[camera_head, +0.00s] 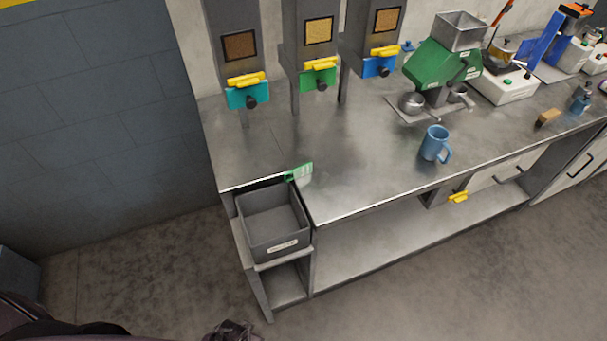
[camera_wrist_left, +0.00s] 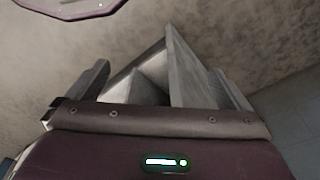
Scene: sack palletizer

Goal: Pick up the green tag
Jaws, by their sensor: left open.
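The green tag (camera_head: 299,172) is a small, pale green, partly see-through piece at the front left edge of the steel counter (camera_head: 345,160). It sits just above the back right corner of a grey bin (camera_head: 275,240). The tag is not seen in that view. My right gripper is not in view.
Three dispensers (camera_head: 318,80) stand at the back of the counter. A blue mug (camera_head: 434,144), a green machine (camera_head: 440,65) and a white scale (camera_head: 505,88) stand farther right. The grey bin has a white label (camera_head: 283,246). The floor (camera_head: 430,270) in front is clear.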

